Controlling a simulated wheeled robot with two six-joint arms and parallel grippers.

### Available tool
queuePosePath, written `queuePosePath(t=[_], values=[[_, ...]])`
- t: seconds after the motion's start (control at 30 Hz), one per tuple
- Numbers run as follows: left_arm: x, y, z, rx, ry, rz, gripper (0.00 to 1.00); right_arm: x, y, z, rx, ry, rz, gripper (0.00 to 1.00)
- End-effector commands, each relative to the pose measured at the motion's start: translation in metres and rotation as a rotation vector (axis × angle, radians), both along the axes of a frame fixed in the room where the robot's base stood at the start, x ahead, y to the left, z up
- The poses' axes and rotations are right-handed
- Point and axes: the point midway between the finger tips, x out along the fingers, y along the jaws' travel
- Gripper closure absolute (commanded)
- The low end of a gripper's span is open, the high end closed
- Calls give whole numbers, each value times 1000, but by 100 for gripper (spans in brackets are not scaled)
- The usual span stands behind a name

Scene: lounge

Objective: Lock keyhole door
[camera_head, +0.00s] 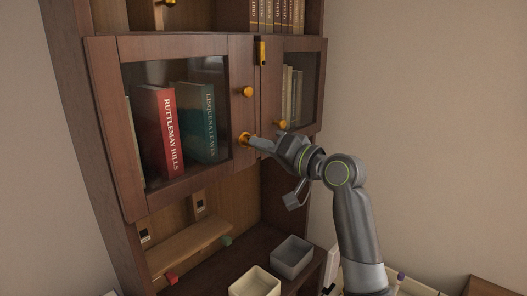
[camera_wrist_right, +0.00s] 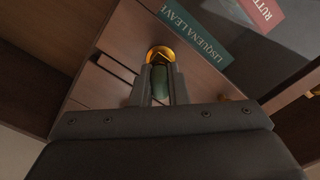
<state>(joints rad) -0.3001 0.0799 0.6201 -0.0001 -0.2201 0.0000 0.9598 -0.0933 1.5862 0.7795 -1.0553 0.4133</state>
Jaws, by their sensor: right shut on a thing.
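The wooden cabinet has a left glass door (camera_head: 110,130) with a gold knob (camera_head: 248,92) and a gold keyhole (camera_head: 244,138) at its lower right. The left door looks closed. My right gripper (camera_head: 262,143) reaches in from the right, its fingertips at the keyhole. In the right wrist view, my right gripper (camera_wrist_right: 160,98) is shut on a dark green piece (camera_wrist_right: 160,80), which looks like a key handle. It lines up with the gold keyhole, which also shows in that view (camera_wrist_right: 160,52). How deep any key sits is hidden. My left gripper is out of view.
The right glass door (camera_head: 300,105) has its own gold knob (camera_head: 281,125), close to my right gripper. A gold latch (camera_head: 262,53) sits above, between the doors. A cream bin (camera_head: 255,283) and a grey bin (camera_head: 292,257) stand below. Books show behind the glass.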

Motion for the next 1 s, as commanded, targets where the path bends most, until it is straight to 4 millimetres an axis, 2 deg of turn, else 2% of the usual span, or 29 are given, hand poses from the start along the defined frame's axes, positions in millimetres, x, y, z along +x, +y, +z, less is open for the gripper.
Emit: queuePosePath(t=[0.03,0.47,1.0], values=[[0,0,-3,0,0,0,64,2,-1,-10,-17,9,0,100],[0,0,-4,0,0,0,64,2,0,-9,-27,-5,0,100],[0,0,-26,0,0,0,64,2,0,-10,-127,-139,1,100]])
